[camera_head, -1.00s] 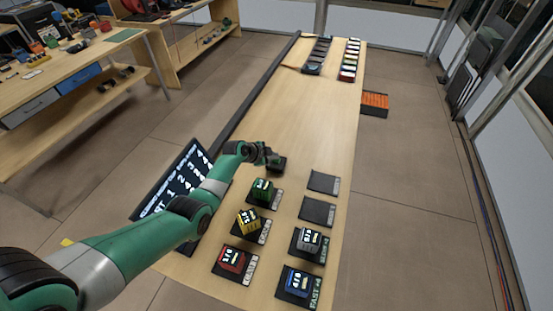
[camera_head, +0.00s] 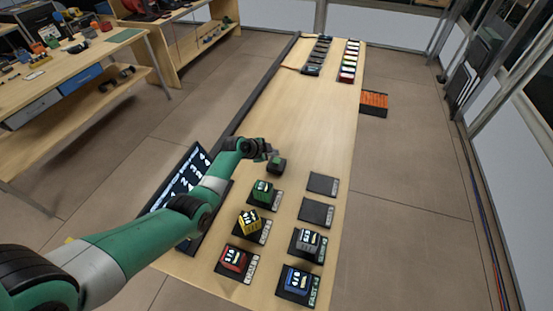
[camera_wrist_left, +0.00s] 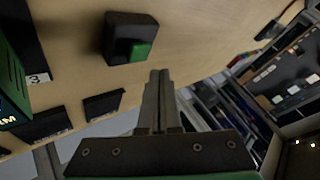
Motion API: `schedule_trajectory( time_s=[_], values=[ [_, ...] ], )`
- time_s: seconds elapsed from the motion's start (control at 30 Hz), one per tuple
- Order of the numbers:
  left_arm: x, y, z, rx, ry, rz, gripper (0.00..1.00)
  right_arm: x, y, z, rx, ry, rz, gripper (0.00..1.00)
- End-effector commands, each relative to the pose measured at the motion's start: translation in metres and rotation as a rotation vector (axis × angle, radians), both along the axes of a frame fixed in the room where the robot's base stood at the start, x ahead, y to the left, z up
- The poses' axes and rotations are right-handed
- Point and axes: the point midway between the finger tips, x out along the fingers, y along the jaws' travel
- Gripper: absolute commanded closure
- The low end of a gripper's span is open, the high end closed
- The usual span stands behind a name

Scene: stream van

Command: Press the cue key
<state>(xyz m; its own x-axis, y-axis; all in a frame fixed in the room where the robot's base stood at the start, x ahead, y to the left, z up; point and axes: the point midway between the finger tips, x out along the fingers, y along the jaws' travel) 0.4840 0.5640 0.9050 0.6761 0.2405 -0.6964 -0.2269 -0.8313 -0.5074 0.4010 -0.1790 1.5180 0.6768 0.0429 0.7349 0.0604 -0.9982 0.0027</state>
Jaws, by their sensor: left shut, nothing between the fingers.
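The cue key appears to be the small black block with a green button (camera_head: 276,165) standing on the wooden table behind the rows of colored blocks. The left wrist view shows its black body and green button (camera_wrist_left: 141,51) close beyond my fingertips. My left gripper (camera_head: 270,156) is at the far left side of this key in the head view, apart from it as far as I can tell. In the left wrist view the fingers (camera_wrist_left: 159,74) are together and empty. My right gripper is not in view.
Green (camera_head: 262,191), yellow (camera_head: 249,220), red (camera_head: 233,259), grey (camera_head: 307,241) and blue (camera_head: 297,281) blocks sit on dark labelled pads. Two pads at the right are empty. A dark screen with numbers (camera_head: 172,186) stands at the table's left edge. The table's middle is clear.

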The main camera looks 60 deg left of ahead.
Motion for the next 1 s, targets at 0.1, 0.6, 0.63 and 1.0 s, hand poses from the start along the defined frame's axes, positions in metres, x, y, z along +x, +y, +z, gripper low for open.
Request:
schedule_trajectory(
  time_s=[0.1, 0.6, 0.63, 1.0],
  values=[
    [0.000, 0.000, 0.018, 0.001, -0.001, 0.001, 1.00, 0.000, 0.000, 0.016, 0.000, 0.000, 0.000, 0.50],
    [0.000, 0.000, 0.034, 0.000, 0.001, 0.000, 1.00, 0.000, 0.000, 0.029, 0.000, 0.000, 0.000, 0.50],
    [0.000, 0.000, 0.034, 0.000, 0.001, 0.000, 1.00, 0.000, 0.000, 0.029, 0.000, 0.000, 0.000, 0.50],
    [0.000, 0.000, 0.034, 0.000, 0.000, 0.000, 1.00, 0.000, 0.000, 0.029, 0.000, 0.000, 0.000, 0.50]
  ],
)
